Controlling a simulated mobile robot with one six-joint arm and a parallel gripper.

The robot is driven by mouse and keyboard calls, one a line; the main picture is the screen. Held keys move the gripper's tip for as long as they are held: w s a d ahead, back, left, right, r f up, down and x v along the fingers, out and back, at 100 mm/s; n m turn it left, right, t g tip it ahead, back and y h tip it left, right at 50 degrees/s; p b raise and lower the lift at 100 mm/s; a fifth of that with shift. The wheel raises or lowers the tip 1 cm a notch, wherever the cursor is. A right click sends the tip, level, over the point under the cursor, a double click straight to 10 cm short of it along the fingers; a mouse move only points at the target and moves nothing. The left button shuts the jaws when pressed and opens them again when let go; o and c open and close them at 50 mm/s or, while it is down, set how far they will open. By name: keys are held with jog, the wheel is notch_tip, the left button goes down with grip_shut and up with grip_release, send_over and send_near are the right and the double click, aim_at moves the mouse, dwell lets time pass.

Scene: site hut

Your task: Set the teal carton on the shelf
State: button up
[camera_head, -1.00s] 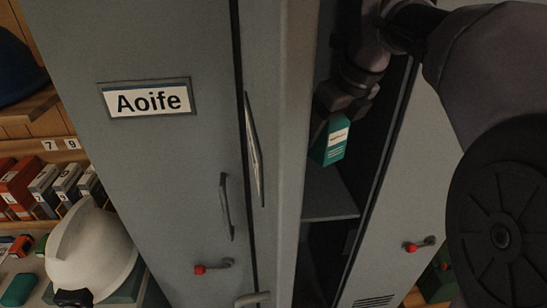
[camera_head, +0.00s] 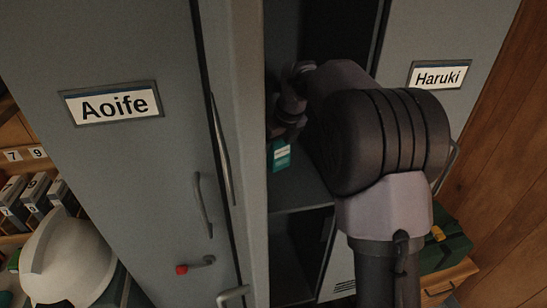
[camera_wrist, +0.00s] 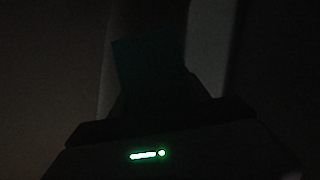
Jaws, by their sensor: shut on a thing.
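The teal carton (camera_head: 281,156) with a white label hangs below my gripper (camera_head: 280,139), inside the open middle locker. My gripper is shut on it; my own arm and the locker door's edge hide part of the jaws. A grey shelf (camera_head: 302,192) lies inside the locker, below and to the right of the carton. A gap seems to show between carton and shelf, but I cannot tell how large. In the very dark wrist view, the carton (camera_wrist: 148,62) shows faintly beyond the gripper body.
The open door (camera_head: 238,130) stands close left of the carton. The Aoife locker (camera_head: 130,190) is at left and the Haruki locker (camera_head: 455,45) at right, both closed. A white helmet (camera_head: 70,255) sits at lower left, a green case (camera_head: 445,245) at lower right.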

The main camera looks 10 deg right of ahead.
jog(key=f+b, duration=0.1)
jog(key=f, duration=0.1)
jog(key=f+b, duration=0.1)
jog(key=shift+w+f, duration=0.2)
jog(key=shift+f, duration=0.2)
jog(key=shift+r, duration=0.2)
jog(key=shift+f, duration=0.15)
jog(key=o, duration=1.5)
jog(key=p+v, duration=0.3)
jog(key=v, duration=0.9)
jog(key=shift+a+p, duration=0.1)
jog(key=shift+p, duration=0.25)
